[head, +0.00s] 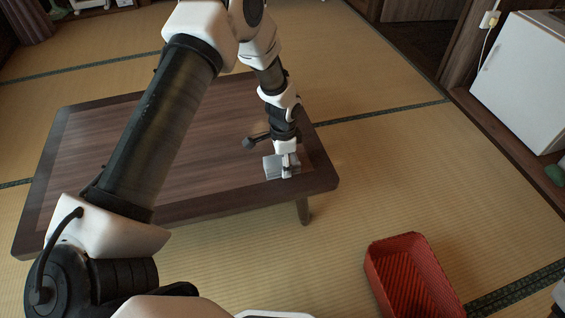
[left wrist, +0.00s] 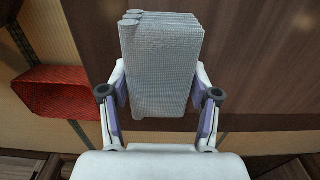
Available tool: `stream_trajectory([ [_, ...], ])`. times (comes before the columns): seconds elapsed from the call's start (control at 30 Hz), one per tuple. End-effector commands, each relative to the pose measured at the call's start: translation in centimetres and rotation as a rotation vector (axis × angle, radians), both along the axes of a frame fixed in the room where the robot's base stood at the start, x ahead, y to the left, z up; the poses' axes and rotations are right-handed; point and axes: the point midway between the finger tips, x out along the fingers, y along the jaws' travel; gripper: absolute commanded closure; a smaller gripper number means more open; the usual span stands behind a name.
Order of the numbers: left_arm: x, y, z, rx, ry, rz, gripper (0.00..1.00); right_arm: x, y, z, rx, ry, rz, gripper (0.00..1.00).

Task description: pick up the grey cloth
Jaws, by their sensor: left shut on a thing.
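The grey cloth (left wrist: 160,62) is a folded, textured bundle. In the left wrist view it stands between the two fingers of my left gripper (left wrist: 160,108), which touch its sides. In the head view the cloth (head: 270,167) shows at the right part of the low wooden table, partly hidden by my left gripper (head: 287,168). My left gripper points down and is shut on the cloth. I cannot tell whether the cloth touches the tabletop. My right gripper is not in view.
The dark wooden table (head: 200,160) is otherwise bare where it shows. A red basket (head: 412,278) stands on the tatami floor to the right of the table, and it also shows in the left wrist view (left wrist: 58,92). A white cabinet (head: 522,80) stands at the right wall.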

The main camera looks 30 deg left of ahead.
Motion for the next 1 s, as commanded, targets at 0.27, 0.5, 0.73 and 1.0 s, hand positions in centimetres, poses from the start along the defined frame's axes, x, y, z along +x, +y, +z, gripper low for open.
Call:
stream_trajectory([
  [0.27, 0.0, 0.0, 3.0, 0.000, 0.000, 0.000, 0.73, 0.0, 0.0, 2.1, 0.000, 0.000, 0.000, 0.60],
  [0.5, -3.4, -1.2, 4.3, 0.000, 0.005, -0.003, 0.73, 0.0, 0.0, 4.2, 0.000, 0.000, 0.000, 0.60],
  [0.73, -8.9, -3.3, 3.9, 0.001, 0.002, -0.005, 0.73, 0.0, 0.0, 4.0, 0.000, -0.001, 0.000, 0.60],
  [1.0, -13.8, -5.2, 4.1, -0.001, -0.002, -0.004, 0.73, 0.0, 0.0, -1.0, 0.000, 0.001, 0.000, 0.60],
])
